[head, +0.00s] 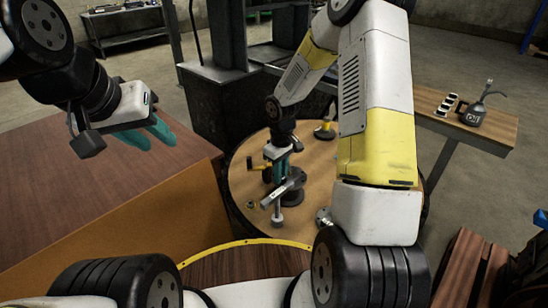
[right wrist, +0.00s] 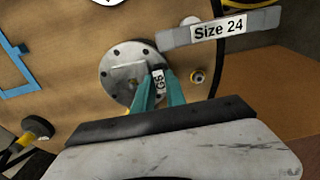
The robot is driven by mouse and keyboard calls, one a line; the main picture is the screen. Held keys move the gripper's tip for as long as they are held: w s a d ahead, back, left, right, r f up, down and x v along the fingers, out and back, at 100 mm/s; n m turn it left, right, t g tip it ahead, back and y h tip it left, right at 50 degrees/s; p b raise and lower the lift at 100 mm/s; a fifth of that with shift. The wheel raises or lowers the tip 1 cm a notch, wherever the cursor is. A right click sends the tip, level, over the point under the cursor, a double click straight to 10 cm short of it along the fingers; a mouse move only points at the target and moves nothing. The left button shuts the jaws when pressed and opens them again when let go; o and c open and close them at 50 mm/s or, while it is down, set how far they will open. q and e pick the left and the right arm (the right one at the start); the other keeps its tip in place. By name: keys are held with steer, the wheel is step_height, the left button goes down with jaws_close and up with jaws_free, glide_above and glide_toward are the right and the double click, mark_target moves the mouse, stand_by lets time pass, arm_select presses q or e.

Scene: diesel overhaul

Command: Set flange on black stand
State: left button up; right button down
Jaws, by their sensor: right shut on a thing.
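My right gripper (head: 278,170) points down over the round wooden table, its teal fingers (right wrist: 158,92) close together. In the right wrist view they are shut at the edge of a grey round flange (right wrist: 124,62) with bolt holes, by a small white label. What lies directly under the flange is hidden in that view. A dark round piece (head: 292,197), which looks like the black stand, is just below the gripper in the head view; I cannot tell whether the flange touches it. My left gripper (head: 152,132) is open and empty above the brown bench at left.
A grey bar labelled Size 24 (right wrist: 220,27) is close to the flange. Another metal disc (head: 323,216) is near the table's front, partly behind my right arm. A yellow-and-black knob (head: 325,132) stands farther back. A side table (head: 480,128) holds an oil can (head: 474,115).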

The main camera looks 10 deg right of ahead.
steer(key=c, duration=0.9)
jaws_free()
steer(key=shift+r, duration=4.5)
